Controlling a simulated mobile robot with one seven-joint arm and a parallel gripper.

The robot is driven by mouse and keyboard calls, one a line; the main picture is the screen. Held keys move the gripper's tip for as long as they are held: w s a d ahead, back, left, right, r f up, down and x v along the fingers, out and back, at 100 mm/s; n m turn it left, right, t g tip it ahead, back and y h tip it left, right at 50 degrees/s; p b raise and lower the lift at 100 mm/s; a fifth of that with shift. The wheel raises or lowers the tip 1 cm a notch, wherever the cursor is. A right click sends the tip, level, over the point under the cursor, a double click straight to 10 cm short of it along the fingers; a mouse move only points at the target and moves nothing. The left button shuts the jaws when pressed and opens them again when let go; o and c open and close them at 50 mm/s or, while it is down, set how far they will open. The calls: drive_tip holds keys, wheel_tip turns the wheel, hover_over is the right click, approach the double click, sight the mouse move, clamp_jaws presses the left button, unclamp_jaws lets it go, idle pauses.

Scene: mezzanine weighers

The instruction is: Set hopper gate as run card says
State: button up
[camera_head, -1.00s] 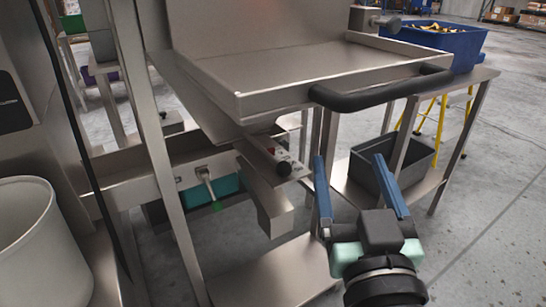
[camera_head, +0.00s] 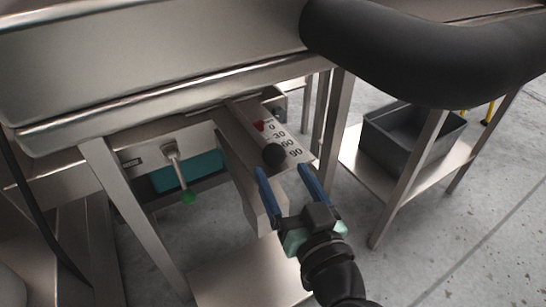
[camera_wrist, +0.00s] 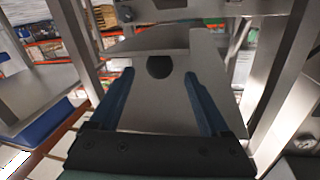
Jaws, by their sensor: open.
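The hopper gate slide (camera_head: 264,135) is a steel plate under the hopper, printed with a scale reading 0, 30, 60 and 90. A black round knob (camera_head: 274,154) sits on it beside the 60 and 90 marks. A small red mark (camera_head: 259,126) is near the 0. My gripper (camera_head: 289,172) is open, its two blue fingers just in front of the knob, apart from it. In the wrist view the knob (camera_wrist: 159,67) shows ahead, between and beyond the fingertips. I see no run card that I can read.
A grey bin (camera_head: 408,140) stands on a shelf at right. Table legs frame the space; open floor lies at right.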

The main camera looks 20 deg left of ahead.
sight(278, 163)
drive_tip(key=b+x, duration=0.1)
drive_tip(key=x, duration=0.5)
clamp_jaws()
idle(0.3)
drive_tip(key=shift+d, duration=0.15)
